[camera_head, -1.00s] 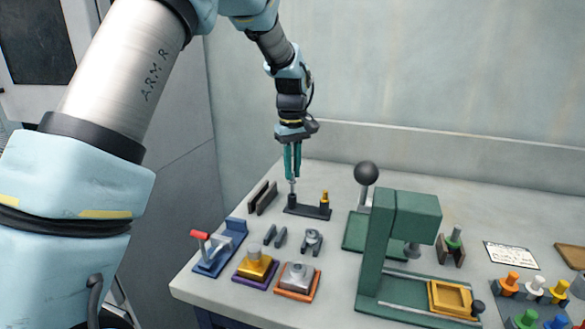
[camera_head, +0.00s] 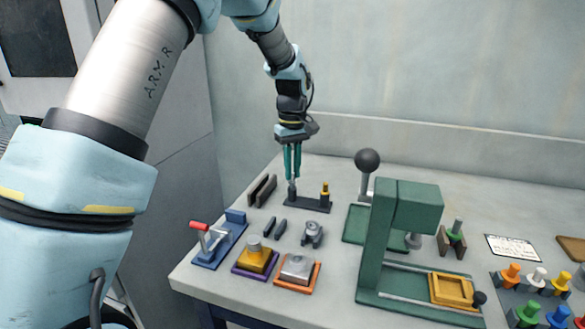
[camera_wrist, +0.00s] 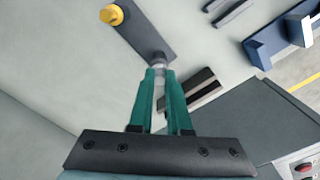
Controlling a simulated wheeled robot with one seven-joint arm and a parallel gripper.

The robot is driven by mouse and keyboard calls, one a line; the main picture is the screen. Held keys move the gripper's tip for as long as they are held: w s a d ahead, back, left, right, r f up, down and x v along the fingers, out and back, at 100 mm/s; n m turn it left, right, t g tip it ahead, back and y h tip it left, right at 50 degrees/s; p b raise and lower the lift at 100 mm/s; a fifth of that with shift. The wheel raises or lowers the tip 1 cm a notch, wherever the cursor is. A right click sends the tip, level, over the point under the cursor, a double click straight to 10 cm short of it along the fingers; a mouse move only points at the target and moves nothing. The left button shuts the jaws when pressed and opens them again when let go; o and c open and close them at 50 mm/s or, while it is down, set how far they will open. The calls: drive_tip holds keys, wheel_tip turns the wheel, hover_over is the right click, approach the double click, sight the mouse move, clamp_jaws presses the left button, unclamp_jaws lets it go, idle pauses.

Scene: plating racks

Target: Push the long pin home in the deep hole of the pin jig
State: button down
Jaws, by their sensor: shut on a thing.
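The pin jig (camera_head: 309,204) is a dark flat bar on the bench, also in the wrist view (camera_wrist: 145,32). A yellow pin (camera_head: 325,191) stands at its right end; it is round and yellow from above in the wrist view (camera_wrist: 112,14). My gripper (camera_head: 292,178), pointing down, is over the jig's left end. Its green fingers (camera_wrist: 160,76) are shut on the silver long pin (camera_head: 292,184), which is upright at the left-end dark collar (camera_head: 292,193). A short length shows between fingertips and collar. The pin's lower end is hidden, so its depth cannot be told.
Brown upright plates (camera_head: 262,190) stand close left of the jig. A red-handled clamp (camera_head: 216,243), yellow block (camera_head: 256,258) and grey block (camera_head: 298,270) are in front. A green press (camera_head: 385,240) with a ball-topped lever (camera_head: 367,161) stands to the right.

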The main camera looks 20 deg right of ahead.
sight(293, 173)
drive_tip(key=shift+f+b, duration=0.3)
drive_tip(key=shift+f, duration=0.45)
drive_tip(key=c, duration=0.8)
unclamp_jaws()
drive_tip(key=shift+r, duration=0.1)
wheel_tip(293, 173, up, 11)
drive_tip(key=shift+f+b, duration=0.2)
drive_tip(key=shift+b, duration=0.85)
drive_tip(key=a+f, duration=0.3)
drive_tip(key=a, duration=0.8)
drive_tip(key=a+f, duration=0.3)
drive_tip(key=a, duration=0.9)
drive_tip(key=shift+m+t, duration=0.8)
drive_tip(key=s+a+f, duration=0.1)
drive_tip(key=s+a, duration=0.2)
drive_tip(key=a, duration=0.1)
drive_tip(key=s+a+f, duration=0.2)
drive_tip(key=s+a, duration=0.2)
drive_tip(key=a, duration=0.1)
drive_tip(key=s+a+f, duration=0.2)
drive_tip(key=s+a, duration=0.1)
drive_tip(key=a, duration=0.1)
drive_tip(key=shift+s+a+f, duration=0.1)
drive_tip(key=shift+s+a, duration=0.2)
drive_tip(key=shift+s, duration=0.05)
